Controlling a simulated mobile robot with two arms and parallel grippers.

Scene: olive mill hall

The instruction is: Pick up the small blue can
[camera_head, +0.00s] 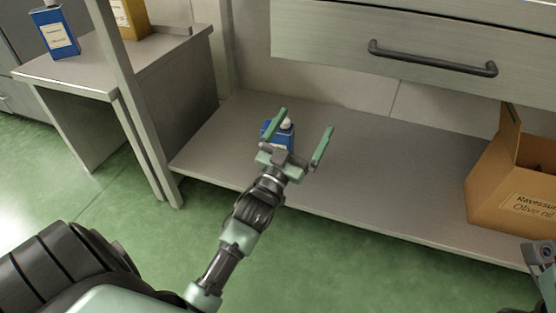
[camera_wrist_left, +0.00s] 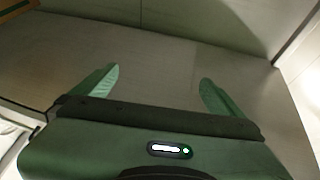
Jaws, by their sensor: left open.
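A small blue can (camera_head: 284,139) with a white cap stands on the low shelf in the head view, partly hidden behind my left gripper. My left gripper (camera_head: 306,120) is open, and its left finger overlaps the can in the picture. I cannot tell whether they touch. In the left wrist view, the open fingers (camera_wrist_left: 158,75) have only bare grey surface between them, and no can shows. Another blue can (camera_head: 58,40) with a pale label stands on the side table at upper left. Part of my right arm shows at the lower right edge, without its fingers.
The low shelf (camera_head: 360,180) is bare between the can and an open cardboard box (camera_head: 485,190) at right. A drawer with a dark handle (camera_head: 432,62) hangs above. A grey leg stands left of the shelf. A yellow container (camera_head: 132,20) is on the side table (camera_head: 95,70).

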